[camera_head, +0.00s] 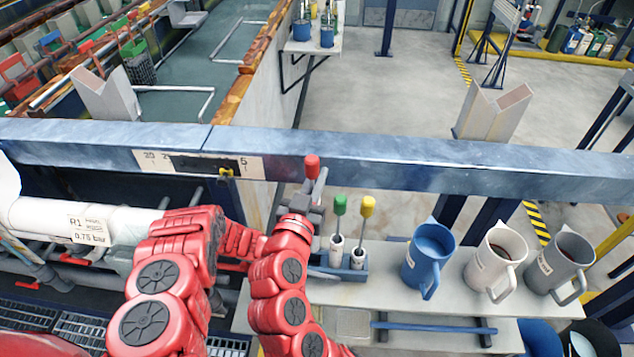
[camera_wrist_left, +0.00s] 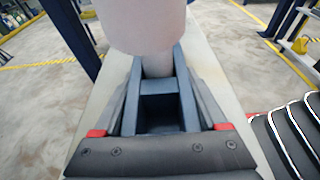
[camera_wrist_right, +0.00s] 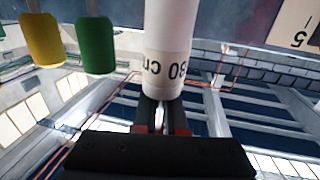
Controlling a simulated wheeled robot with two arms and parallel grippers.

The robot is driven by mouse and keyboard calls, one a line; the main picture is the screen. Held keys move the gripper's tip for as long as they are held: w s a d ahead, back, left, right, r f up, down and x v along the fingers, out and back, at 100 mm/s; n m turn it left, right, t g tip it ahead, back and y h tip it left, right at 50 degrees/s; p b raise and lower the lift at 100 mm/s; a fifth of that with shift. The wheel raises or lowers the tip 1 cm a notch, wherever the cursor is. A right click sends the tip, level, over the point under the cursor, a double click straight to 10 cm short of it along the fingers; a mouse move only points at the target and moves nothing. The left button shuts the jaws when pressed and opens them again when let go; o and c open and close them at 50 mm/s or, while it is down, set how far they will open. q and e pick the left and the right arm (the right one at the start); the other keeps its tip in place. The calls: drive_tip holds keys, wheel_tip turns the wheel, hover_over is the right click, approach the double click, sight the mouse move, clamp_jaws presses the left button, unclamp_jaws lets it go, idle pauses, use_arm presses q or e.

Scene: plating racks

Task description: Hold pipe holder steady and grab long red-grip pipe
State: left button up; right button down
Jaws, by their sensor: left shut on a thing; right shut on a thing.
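The long pipe with a red grip (camera_head: 312,166) stands left of the pipes with a green grip (camera_head: 340,204) and a yellow grip (camera_head: 367,206). My right gripper (camera_head: 307,198) is shut on it below the red grip; its white, labelled shaft (camera_wrist_right: 169,45) fills the right wrist view. The blue pipe holder (camera_head: 356,271) rests on the bench with the green and yellow pipes in it. My left gripper (camera_wrist_left: 160,112) is shut on the holder, largely hidden behind my right arm in the head view. Whether the red pipe's lower end is in the holder is hidden.
Blue (camera_head: 428,256), white (camera_head: 494,260) and grey (camera_head: 561,264) jugs stand right of the holder on the bench. A blue beam (camera_head: 420,167) crosses behind the pipes. A blue bar (camera_head: 434,326) lies in front of the jugs. A white labelled pipe (camera_head: 70,218) runs at the left.

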use_arm(q)
drive_tip(key=o, duration=0.9)
drive_tip(key=v, duration=0.6)
drive_tip(key=shift+a, duration=0.3)
drive_tip(key=shift+a+r, duration=0.3)
drive_tip(key=shift+a, duration=0.1)
